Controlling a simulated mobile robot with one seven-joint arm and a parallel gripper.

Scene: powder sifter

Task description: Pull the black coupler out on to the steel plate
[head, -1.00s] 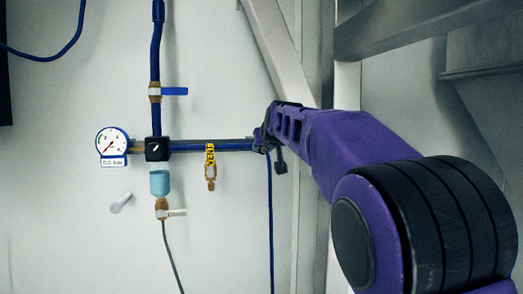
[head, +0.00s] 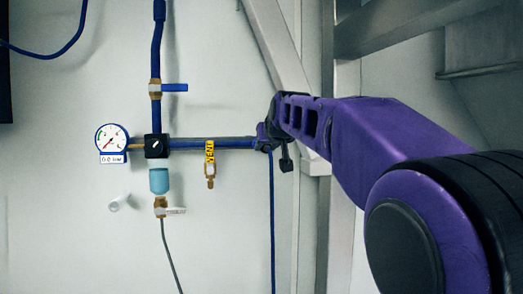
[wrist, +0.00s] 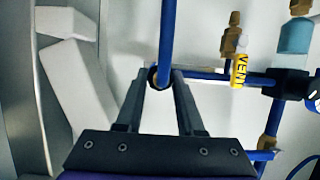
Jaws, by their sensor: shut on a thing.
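My gripper (wrist: 160,74) is shut at the right end of the blue horizontal pipe; it also shows in the head view (head: 268,138). In the wrist view its two fingers stand on either side of a small dark ring-shaped part, seemingly the black coupler (wrist: 153,78), at the end of a blue hose (wrist: 167,35). The fingers hide part of it. In the head view the hose (head: 271,220) hangs straight down from the gripper. Whether the coupler is apart from the pipe (head: 215,144) I cannot tell. I cannot pick out the steel plate for sure.
A yellow-tagged vent valve (head: 210,160), a black regulator block (head: 156,146) and a gauge (head: 112,140) sit left along the pipe. A blue-handled valve (head: 168,88) is above. Steel frame members (head: 285,50) rise close by. Pale blocks (wrist: 75,85) stand left in the wrist view.

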